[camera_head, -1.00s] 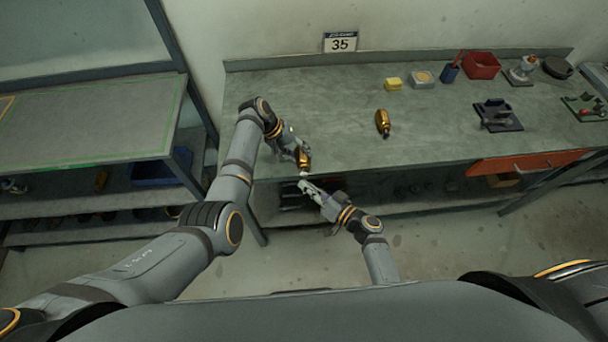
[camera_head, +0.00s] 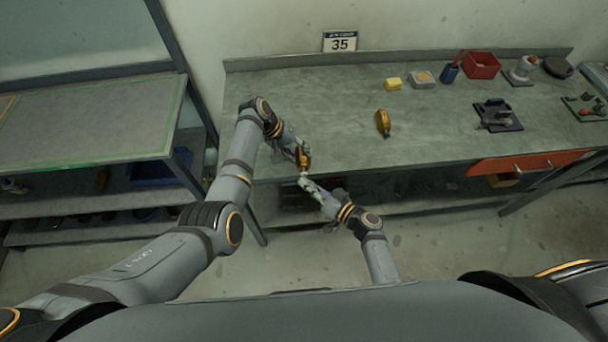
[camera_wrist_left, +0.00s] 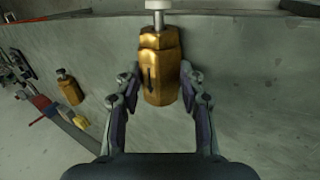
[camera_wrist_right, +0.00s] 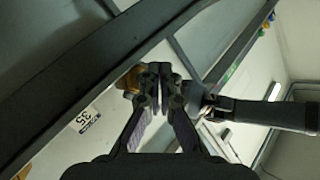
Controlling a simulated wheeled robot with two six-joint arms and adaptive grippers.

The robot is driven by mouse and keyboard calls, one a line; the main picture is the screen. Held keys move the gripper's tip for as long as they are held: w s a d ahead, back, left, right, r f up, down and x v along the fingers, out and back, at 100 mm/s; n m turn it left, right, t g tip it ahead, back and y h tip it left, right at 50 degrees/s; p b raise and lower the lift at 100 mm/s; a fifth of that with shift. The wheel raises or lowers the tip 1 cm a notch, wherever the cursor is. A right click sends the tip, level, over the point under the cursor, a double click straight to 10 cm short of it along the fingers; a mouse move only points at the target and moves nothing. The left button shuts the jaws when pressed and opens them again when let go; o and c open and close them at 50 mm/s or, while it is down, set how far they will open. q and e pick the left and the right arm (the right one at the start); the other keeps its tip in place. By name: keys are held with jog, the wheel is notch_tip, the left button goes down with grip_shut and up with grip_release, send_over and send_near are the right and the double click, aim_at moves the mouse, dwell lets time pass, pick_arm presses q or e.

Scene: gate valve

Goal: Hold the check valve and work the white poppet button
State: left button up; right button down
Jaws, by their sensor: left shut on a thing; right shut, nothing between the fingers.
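A brass check valve (camera_head: 304,158) is held over the front edge of the bench by my left gripper (camera_head: 301,153). In the left wrist view the valve (camera_wrist_left: 160,70) is upright between the fingers of my left gripper (camera_wrist_left: 160,88), with a dark arrow on its side. The white poppet button (camera_wrist_left: 158,4) tops a grey stem at its end, cut by the frame edge. My right gripper (camera_head: 304,181) is shut and empty, with its tips close to the valve's button end. In the right wrist view the shut fingertips (camera_wrist_right: 160,78) partly hide the valve (camera_wrist_right: 129,80); contact cannot be told.
A second brass valve (camera_head: 383,122) lies on the bench (camera_head: 330,100). A yellow block (camera_head: 393,84), a red bin (camera_head: 481,65) and a dark fixture (camera_head: 497,115) stand further right. An orange drawer (camera_head: 525,163) is under the bench edge. The bench's left part is clear.

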jog(key=shift+w, duration=0.7)
dwell(0.6)
dwell(0.4)
jog(key=shift+s, duration=1.15)
jog(key=s, duration=0.5)
jog(key=shift+a, duration=0.15)
pick_arm(q)
jog(key=o, duration=1.4)
